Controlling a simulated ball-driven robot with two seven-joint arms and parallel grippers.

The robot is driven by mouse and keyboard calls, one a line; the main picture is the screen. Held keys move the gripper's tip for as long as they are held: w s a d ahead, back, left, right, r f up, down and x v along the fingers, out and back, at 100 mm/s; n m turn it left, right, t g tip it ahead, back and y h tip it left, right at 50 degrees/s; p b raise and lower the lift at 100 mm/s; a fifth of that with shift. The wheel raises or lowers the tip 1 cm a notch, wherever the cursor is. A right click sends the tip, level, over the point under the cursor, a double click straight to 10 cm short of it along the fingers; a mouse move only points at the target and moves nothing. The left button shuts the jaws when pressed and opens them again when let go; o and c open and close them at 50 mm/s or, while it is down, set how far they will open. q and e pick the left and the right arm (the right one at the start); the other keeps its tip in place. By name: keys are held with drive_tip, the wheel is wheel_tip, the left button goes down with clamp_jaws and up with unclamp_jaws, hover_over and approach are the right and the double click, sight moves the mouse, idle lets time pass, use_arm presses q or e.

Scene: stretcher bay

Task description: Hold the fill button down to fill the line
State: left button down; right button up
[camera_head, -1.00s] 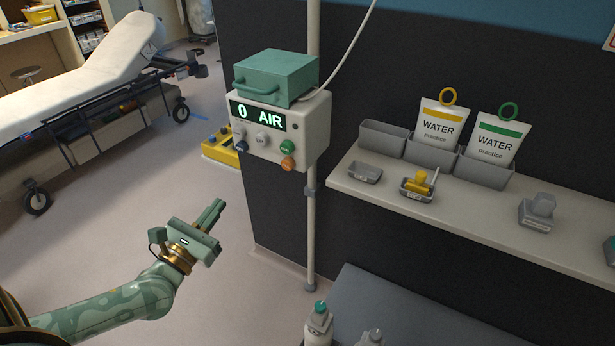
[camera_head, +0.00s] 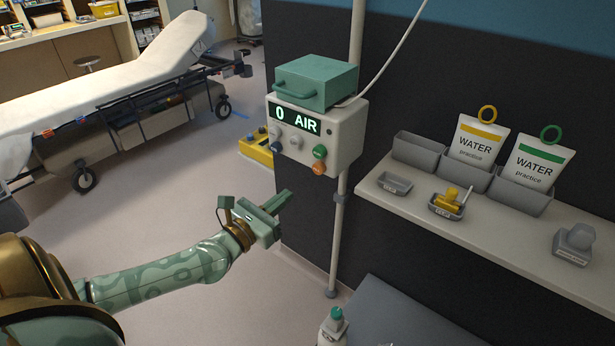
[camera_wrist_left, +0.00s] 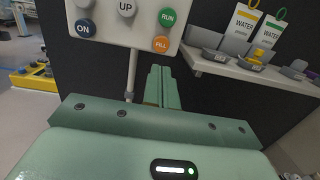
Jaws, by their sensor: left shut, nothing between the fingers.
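The pump box (camera_head: 345,135) is on a pole, with a display reading "0 AIR". Its orange fill button (camera_head: 319,168) is at the lower right of the front, below the green run button (camera_head: 319,151). In the left wrist view the fill button (camera_wrist_left: 161,44) reads "FILL" and the green button (camera_wrist_left: 167,17) reads "RUN". My left gripper (camera_head: 284,199) is shut and empty, below and left of the fill button, apart from it. In the left wrist view its fingers (camera_wrist_left: 160,80) point up toward the box, just below the fill button. My right gripper is not in view.
A green case (camera_head: 318,80) sits on top of the box. To the right, a shelf (camera_head: 480,235) holds grey bins and two water bags (camera_head: 475,142). A stretcher (camera_head: 130,75) stands at the left. A yellow unit (camera_head: 256,150) is on the floor behind the box.

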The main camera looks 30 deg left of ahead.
sight(315, 169)
use_arm(q)
drive_tip(key=w, duration=0.6)
drive_tip(key=w+d, duration=0.1)
drive_tip(key=w, duration=0.1)
drive_tip(key=shift+w+r, duration=0.3)
drive_tip(key=shift+w, duration=0.1)
drive_tip(key=shift+w, duration=0.85)
drive_tip(key=shift+r, duration=0.1)
drive_tip(key=shift+w+r, duration=0.1)
drive_tip(key=shift+r, duration=0.1)
idle(2.3)
